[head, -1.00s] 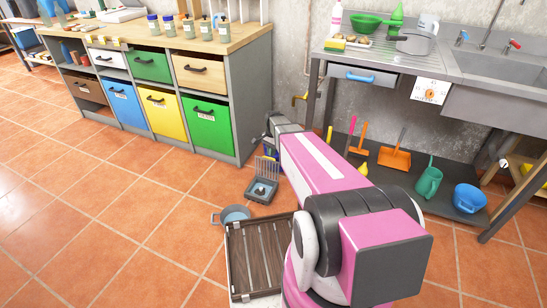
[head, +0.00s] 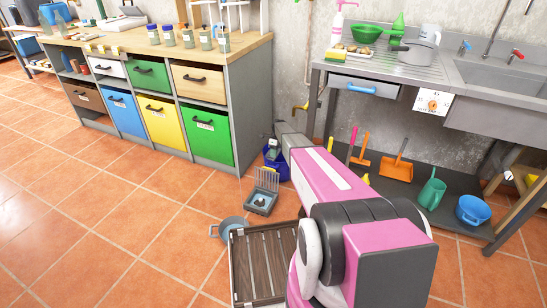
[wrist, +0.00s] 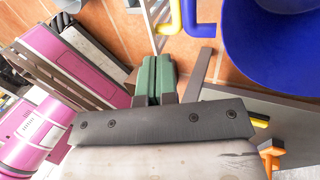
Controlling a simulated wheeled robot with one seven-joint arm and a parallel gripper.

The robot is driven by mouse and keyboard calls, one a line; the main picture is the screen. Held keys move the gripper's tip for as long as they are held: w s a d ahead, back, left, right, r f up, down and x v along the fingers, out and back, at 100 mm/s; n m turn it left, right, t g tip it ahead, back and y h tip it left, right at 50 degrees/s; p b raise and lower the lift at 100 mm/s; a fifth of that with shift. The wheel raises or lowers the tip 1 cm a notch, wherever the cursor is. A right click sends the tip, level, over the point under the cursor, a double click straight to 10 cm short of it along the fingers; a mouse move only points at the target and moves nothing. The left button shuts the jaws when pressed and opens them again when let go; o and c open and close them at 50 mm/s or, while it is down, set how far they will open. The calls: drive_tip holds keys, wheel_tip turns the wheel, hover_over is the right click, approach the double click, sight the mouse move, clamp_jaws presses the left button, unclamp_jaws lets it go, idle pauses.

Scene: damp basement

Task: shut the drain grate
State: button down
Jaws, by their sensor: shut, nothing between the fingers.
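The drain grate (head: 267,180) is a small grey barred lid. It stands raised, roughly upright, at the back edge of the dark drain frame (head: 261,202) on the tiled floor. In the wrist view, grey bars that look like the grate (wrist: 155,22) show at the top, just beyond the fingers. My gripper (wrist: 153,62) has dark green fingers, pressed together with nothing between them. It appears close to the bars, but I cannot tell whether it touches them. In the head view my pink arm reaches towards the area behind the grate, and its end is hard to make out.
A blue bucket (head: 277,163) stands just behind the grate, and shows large in the wrist view (wrist: 275,40). A grey-blue pan (head: 233,228) lies in front. The drawer cabinet (head: 225,100) stands behind left, the sink bench (head: 390,70) right. Floor on the left is clear.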

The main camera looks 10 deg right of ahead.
approach(270, 175)
drive_tip(key=x, duration=0.2)
drive_tip(key=w+x, duration=0.1)
drive_tip(key=x, duration=0.1)
drive_tip(key=shift+s+f, duration=0.15)
drive_tip(key=shift+f, duration=0.4)
